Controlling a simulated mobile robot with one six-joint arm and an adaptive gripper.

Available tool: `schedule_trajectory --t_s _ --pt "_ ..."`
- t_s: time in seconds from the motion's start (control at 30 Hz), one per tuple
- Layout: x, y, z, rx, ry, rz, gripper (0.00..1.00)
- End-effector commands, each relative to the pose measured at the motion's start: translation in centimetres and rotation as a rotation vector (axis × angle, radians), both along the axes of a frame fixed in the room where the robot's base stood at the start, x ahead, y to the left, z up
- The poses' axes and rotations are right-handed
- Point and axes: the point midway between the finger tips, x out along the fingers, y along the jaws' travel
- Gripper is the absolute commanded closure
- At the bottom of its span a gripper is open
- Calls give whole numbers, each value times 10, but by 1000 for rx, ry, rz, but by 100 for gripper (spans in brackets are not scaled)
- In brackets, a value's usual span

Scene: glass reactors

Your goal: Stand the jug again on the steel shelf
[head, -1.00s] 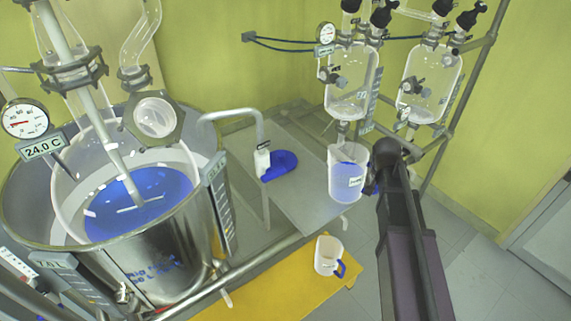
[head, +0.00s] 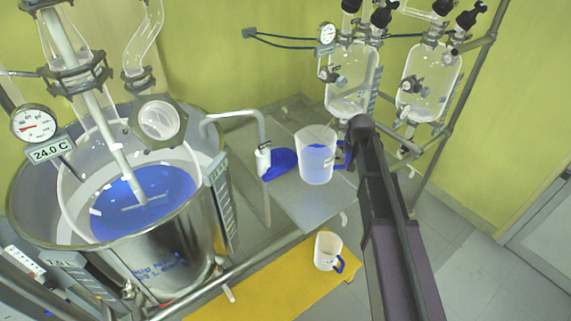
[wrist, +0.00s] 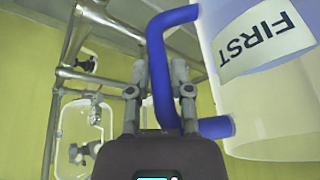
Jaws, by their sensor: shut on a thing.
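The jug (head: 317,160) is clear with a blue handle and blue liquid inside. It is upright at the steel shelf (head: 305,203), in front of the glass vessels; I cannot tell whether its base touches the shelf. In the wrist view the jug (wrist: 270,110) is at the right with a label reading FIRST. My gripper (wrist: 162,70) is shut on its blue handle (wrist: 160,65). In the head view my arm comes in from the lower right, and the gripper (head: 352,150) at the handle is partly hidden by it.
A second, smaller jug (head: 327,251) with a blue handle stands on the yellow platform (head: 260,283). A spout with a blue pool (head: 281,162) is left of the jug. A large steel vessel (head: 165,265) fills the left. Glass reactors (head: 350,80) hang behind on a pipe frame.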

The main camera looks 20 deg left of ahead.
Motion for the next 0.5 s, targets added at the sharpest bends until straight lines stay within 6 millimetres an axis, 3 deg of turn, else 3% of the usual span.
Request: schedule_trajectory --t_s 0.27,0.5 --pt "-14 -3 -5 7 -1 -2 100" --pt "-52 -13 -17 18 -1 2 100"
